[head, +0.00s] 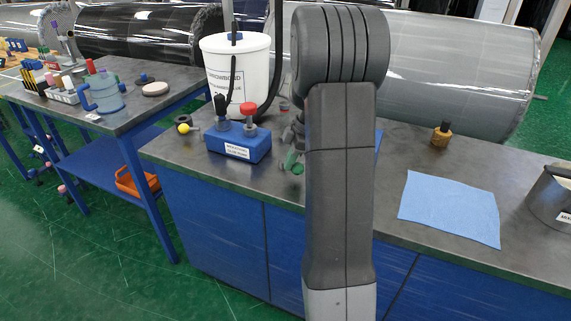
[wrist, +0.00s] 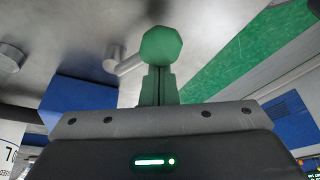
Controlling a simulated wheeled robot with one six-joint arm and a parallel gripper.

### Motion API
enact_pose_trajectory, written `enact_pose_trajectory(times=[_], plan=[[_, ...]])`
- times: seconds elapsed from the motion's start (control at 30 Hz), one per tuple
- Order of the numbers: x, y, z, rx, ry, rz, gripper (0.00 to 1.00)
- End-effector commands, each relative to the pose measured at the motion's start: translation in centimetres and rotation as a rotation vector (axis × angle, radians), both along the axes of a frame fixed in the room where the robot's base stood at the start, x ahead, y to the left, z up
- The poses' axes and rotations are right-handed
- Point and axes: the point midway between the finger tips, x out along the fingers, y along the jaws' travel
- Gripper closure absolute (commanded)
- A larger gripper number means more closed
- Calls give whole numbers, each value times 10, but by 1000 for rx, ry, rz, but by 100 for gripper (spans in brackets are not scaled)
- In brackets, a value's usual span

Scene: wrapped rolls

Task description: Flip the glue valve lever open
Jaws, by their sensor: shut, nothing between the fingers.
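In the wrist view, a green faceted knob (wrist: 161,46) sits right at the tips of my gripper (wrist: 159,70), whose green fingers are shut with nothing between them. It looks like the lever's end; I cannot tell whether the fingers touch it. A short grey metal fitting (wrist: 128,65) lies just left of the knob. In the head view, my gripper (head: 293,160) is low beside the bench's front edge, right of the blue block, and partly hidden by my arm. The valve body and the lever's angle cannot be made out there.
A blue block (head: 238,148) with black and red knobs stands left of my gripper, in front of a white bucket (head: 237,72). A yellow ball (head: 184,128) lies farther left. A blue cloth (head: 449,208) and small brown bottle (head: 441,134) are at right.

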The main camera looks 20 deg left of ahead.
Motion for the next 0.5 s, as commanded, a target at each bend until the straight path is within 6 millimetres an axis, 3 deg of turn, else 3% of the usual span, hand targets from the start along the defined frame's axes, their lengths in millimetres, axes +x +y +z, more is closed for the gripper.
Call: enact_pose_trajectory(times=[0.5], plan=[[6, -7, 0, -2, -1, 21, 100]])
